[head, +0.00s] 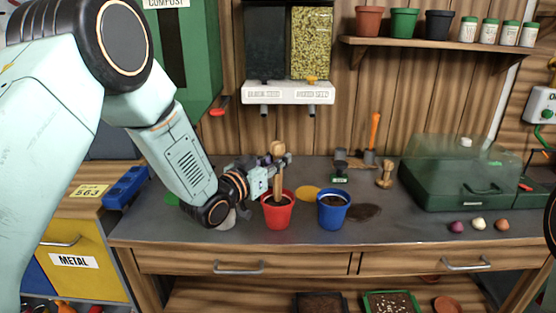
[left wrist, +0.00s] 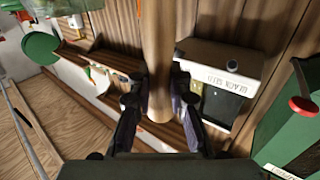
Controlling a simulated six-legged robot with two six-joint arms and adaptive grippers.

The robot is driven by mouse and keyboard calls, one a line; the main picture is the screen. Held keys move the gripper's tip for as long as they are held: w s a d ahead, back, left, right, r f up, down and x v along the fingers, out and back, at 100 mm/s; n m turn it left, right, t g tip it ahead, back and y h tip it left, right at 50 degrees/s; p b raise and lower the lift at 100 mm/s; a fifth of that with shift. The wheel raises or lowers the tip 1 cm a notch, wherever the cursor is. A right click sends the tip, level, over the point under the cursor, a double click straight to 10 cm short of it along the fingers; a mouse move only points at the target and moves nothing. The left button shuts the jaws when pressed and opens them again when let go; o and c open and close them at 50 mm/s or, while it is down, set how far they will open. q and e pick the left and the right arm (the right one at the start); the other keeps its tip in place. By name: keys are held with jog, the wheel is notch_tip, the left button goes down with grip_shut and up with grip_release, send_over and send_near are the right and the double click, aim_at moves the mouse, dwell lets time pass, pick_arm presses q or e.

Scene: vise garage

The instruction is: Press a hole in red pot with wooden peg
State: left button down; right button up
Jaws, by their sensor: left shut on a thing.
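The red pot (head: 277,217) stands upright on the grey bench top with dark soil in it. My left gripper (head: 280,164) is above the pot and shut on the wooden peg (head: 277,187). The peg is roughly upright, its lower end over or in the soil; I cannot tell whether it touches. In the left wrist view the peg (left wrist: 157,55) stands between the two fingers (left wrist: 160,108). My right gripper is not in view.
A blue pot (head: 332,216) with soil stands just right of the red pot. A green case with a clear lid (head: 455,190) and several small bulbs (head: 478,224) are further right. A seed dispenser (head: 289,93) hangs behind.

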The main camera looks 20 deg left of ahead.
aim_at(278, 142)
pick_arm(q)
jog(key=shift+w+f, duration=0.1)
jog(key=shift+d, duration=0.1)
jog(key=shift+f, duration=0.3)
jog(key=shift+b, duration=0.35)
jog(key=shift+f, duration=0.35)
dwell(1.0)
jog(key=shift+r, duration=0.1)
jog(key=shift+r+p, duration=0.75)
jog(key=shift+r, duration=0.1)
jog(key=shift+r+p, duration=1.95)
jog(key=shift+r, duration=0.75)
